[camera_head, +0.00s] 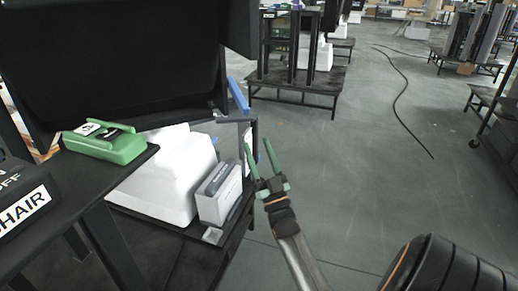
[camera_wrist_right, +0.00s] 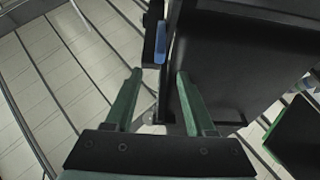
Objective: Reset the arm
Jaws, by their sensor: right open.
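My right gripper (camera_head: 259,153) is in the middle of the head view, its two green fingers spread apart with nothing between them. It is over the floor, just right of the low dark stand with the white block. In the right wrist view my right gripper (camera_wrist_right: 157,95) is also open and empty. A blue piece (camera_wrist_right: 160,45) on a black frame shows beyond its fingers there. My left gripper is not in view.
A green device (camera_head: 108,143) lies on the dark table at left, near a black box with a "HAIR" label (camera_head: 22,212). A white block (camera_head: 168,172) and a grey-white box (camera_head: 219,195) are on the stand. A cable (camera_head: 398,98) crosses the open floor at right.

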